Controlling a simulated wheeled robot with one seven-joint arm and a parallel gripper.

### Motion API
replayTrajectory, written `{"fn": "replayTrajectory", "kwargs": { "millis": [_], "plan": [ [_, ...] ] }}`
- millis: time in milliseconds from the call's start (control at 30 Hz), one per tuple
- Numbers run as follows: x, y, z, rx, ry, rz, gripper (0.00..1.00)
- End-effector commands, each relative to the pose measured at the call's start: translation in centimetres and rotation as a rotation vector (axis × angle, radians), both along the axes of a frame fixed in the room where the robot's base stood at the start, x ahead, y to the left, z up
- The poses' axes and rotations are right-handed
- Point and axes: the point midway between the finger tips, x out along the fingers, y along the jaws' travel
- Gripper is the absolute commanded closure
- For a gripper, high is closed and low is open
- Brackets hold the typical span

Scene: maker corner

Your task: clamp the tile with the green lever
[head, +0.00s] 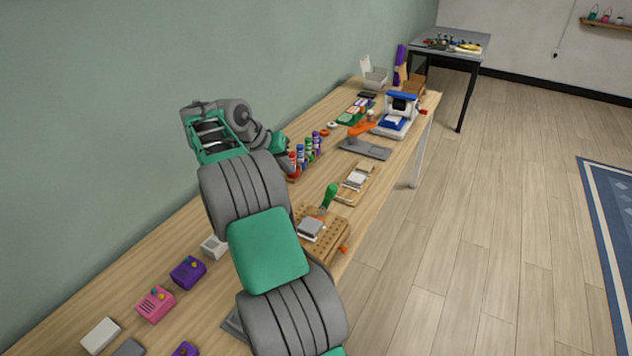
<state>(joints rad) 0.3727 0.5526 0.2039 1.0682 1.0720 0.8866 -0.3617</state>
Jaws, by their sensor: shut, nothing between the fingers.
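The green lever (329,195) stands up, leaning slightly, at the back of a wooden board with holes (333,240). A grey tile (311,228) lies on that board in front of the lever. Whether the clamp touches the tile is too small to tell. My gripper (287,165) is at the end of my folded arm, over the wall side of the table by the bottle rack. It is shut and empty, away from the lever and up and left of it. My arm partly hides its fingers.
A rack of coloured bottles (308,148) stands close to my gripper. Beyond the board are a wooden tray with light pieces (356,180), an orange-handled grey tool (365,148) and a blue-white machine (398,116). Pink (155,303) and purple (188,272) boxes sit nearer.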

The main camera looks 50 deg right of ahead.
Motion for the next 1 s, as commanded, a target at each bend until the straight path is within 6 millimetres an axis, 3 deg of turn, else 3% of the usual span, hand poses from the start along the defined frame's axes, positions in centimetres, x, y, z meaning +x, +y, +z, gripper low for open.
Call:
{"fn": "replayTrajectory", "kwargs": {
  "millis": [267,700,1000],
  "plan": [
    [-0.5,-1.0,-1.2,-0.001,0.003,-0.007,1.0],
    [-1.4,-5.8,-8.7,0.0,0.004,-0.003,1.0],
    [-4.1,-8.1,-9.3,-0.003,0.001,-0.002,1.0]
  ]
}}
